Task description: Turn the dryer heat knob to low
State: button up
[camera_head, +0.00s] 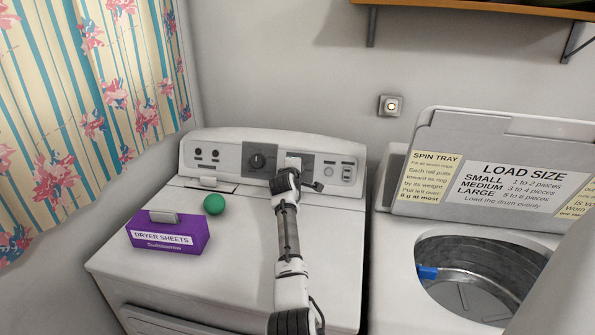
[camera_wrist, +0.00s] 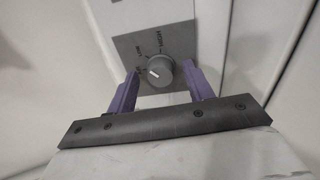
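The white dryer (camera_head: 240,240) has a back control panel with a dark knob (camera_head: 258,161) on its left dark plate. A second dark plate (camera_head: 307,165) sits to its right, mostly behind my gripper (camera_head: 293,168). My gripper (camera_wrist: 160,70) is open, with one purple finger on each side of this knob. Small gaps show between fingers and knob.
A purple dryer sheets box (camera_head: 168,236) and a green ball (camera_head: 214,204) sit on the dryer top, left of my arm. An open washer (camera_head: 405,290) stands at the right, with its lid (camera_head: 490,125) raised. A shelf (camera_head: 480,8) hangs above.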

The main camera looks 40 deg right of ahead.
jog(key=shift+s+a, duration=0.1)
jog(key=p+v, duration=0.1)
jog(key=v, duration=1.2)
jog(key=shift+s+a, duration=0.15)
jog(key=shift+s, duration=0.1)
jog(key=shift+r, duration=0.1)
dwell(0.3)
